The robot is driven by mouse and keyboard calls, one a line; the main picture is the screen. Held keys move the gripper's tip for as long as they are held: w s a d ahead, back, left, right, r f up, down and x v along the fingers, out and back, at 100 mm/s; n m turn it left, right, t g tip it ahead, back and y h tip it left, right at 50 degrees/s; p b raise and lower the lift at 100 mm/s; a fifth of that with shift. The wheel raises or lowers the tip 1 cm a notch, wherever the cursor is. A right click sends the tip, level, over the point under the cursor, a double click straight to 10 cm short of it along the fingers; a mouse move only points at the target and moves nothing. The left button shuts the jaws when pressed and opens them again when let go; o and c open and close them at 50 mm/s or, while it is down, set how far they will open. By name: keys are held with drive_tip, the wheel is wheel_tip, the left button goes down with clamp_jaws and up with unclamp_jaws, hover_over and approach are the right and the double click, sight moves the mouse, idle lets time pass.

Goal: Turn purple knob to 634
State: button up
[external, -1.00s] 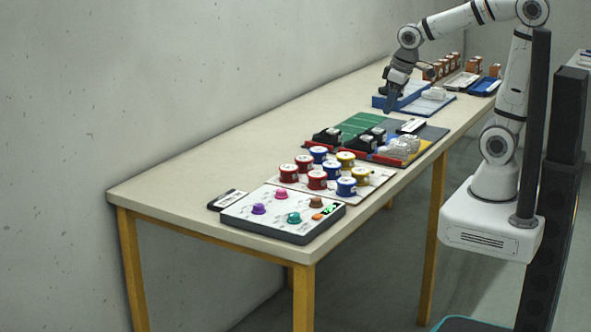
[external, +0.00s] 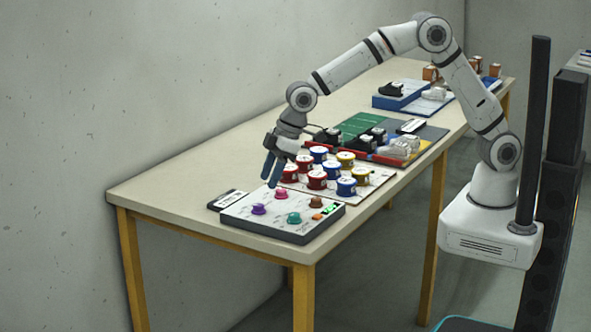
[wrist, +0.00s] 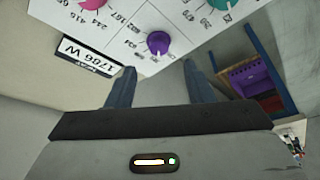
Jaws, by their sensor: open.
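The purple knob (external: 258,209) sits at the front left of a white knob panel (external: 238,216) on the near end of the table. My gripper (external: 270,176) is open and empty, above the panel's back edge, apart from the knob. In the wrist view the purple knob (wrist: 158,42) stands just beyond my gripper's spread fingers (wrist: 159,70), roughly centred between them. Numbers are printed upside down around it; one to its left looks like 634.
Pink (external: 281,193), teal (external: 294,218) and brown (external: 315,202) knobs share the panel. A labelled black-and-white plate (external: 228,199) lies to its left. Red, blue and yellow spools (external: 317,180) stand close behind it. The table's front left corner is clear.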

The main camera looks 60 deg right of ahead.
sight(259, 205)
drive_tip(key=x, duration=0.6)
drive_tip(key=shift+w+f, duration=0.1)
drive_tip(key=shift+f, duration=0.25)
drive_tip(key=c, duration=1)
